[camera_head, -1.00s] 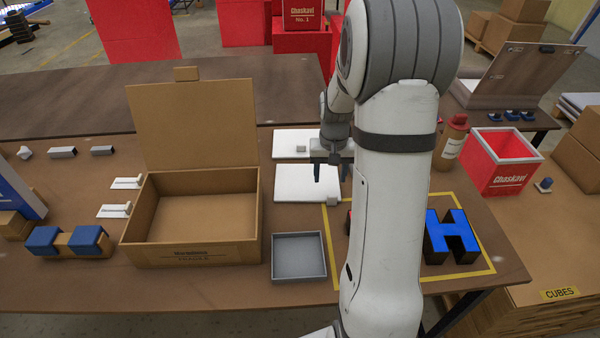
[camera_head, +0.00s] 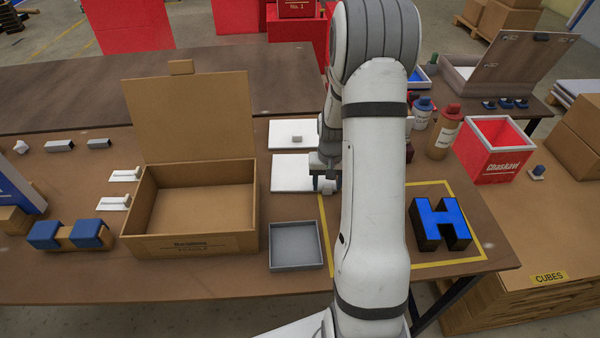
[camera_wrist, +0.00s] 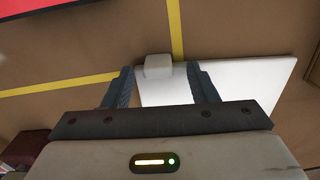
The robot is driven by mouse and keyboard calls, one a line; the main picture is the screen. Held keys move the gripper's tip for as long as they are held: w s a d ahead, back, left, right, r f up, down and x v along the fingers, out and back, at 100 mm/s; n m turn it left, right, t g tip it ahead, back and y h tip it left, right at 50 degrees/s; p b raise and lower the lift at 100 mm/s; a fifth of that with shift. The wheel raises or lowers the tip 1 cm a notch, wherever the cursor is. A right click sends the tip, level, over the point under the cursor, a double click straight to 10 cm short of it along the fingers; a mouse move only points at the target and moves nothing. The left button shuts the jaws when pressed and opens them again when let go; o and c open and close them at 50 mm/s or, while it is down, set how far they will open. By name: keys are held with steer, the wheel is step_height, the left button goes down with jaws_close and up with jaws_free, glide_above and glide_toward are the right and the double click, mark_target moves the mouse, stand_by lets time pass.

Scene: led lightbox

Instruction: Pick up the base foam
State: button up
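Two flat white foam panels lie on the brown table, one behind the other. The nearer panel (camera_head: 289,173) has a small white block handle, seen in the wrist view (camera_wrist: 158,66); the rear panel (camera_head: 290,128) has a small grey block on top. I cannot tell by label which is the base foam. My gripper (camera_wrist: 160,70) is open over the right edge of the nearer panel, with the handle between and slightly beyond its fingertips. The nearer panel also shows in the wrist view (camera_wrist: 245,82). In the head view my arm partly hides the gripper and handle.
An open cardboard box (camera_head: 197,243) stands left of the panels. A grey tray (camera_head: 296,247) lies in front. A blue-topped H block (camera_head: 440,222) sits right of my arm inside a yellow taped outline (camera_head: 455,262). Bottles (camera_head: 443,134) and a red box (camera_head: 492,160) stand at right.

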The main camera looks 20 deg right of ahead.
steer(key=c, duration=1.1)
steer(key=shift+o, duration=0.2)
steer(key=shift+r, duration=0.1)
